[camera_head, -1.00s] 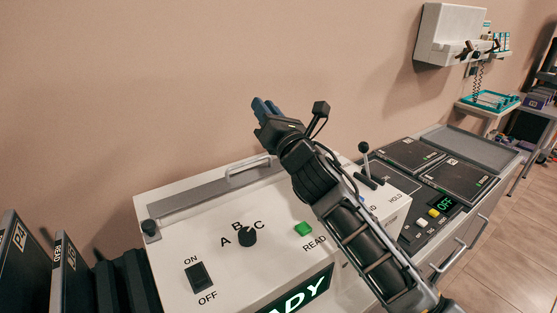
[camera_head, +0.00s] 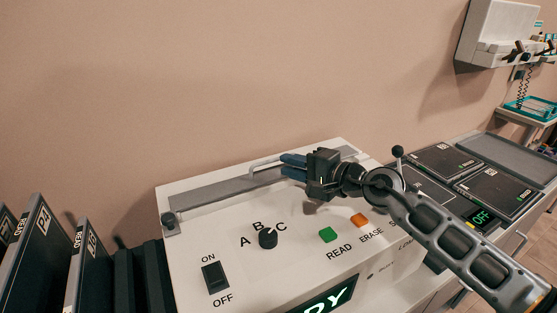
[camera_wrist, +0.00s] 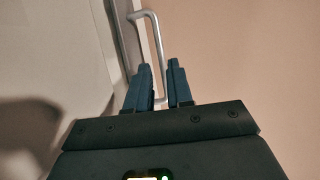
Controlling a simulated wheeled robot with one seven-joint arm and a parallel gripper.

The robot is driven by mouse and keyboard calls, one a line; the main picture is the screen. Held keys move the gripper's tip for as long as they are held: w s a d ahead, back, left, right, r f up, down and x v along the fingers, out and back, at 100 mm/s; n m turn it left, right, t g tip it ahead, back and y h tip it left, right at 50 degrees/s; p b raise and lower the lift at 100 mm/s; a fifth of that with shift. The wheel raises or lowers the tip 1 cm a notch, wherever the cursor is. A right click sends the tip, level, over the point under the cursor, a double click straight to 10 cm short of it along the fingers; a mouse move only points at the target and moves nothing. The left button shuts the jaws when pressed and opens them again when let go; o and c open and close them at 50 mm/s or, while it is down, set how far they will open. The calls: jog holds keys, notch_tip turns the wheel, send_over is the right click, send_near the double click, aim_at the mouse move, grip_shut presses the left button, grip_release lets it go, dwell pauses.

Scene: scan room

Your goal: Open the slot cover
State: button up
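The slot cover (camera_head: 215,191) is a long grey strip along the back of the white reader's top. It lies flat, and its silver handle (camera_head: 262,161) stands up near its right part. My gripper (camera_head: 283,166) is at the right end of this handle, pointing left. In the wrist view, my gripper's two blue fingers (camera_wrist: 160,78) are apart, with a gap between them. The handle's bar (camera_wrist: 158,42) runs down into this gap. The fingers do not look closed on it. The right part of the cover is partly hidden behind my gripper.
The reader's top carries a power switch (camera_head: 214,277), a selector knob (camera_head: 267,238), a green button (camera_head: 327,234) and an orange button (camera_head: 359,220). A lever with a ball top (camera_head: 398,152) stands right of my gripper. Dark cassettes (camera_head: 86,265) stand at left. The wall is close behind.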

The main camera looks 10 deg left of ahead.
aim_at(275, 161)
jog(key=shift+x, duration=2.75)
jog(key=shift+c, duration=0.3)
grip_shut()
jog(key=shift+a, duration=0.1)
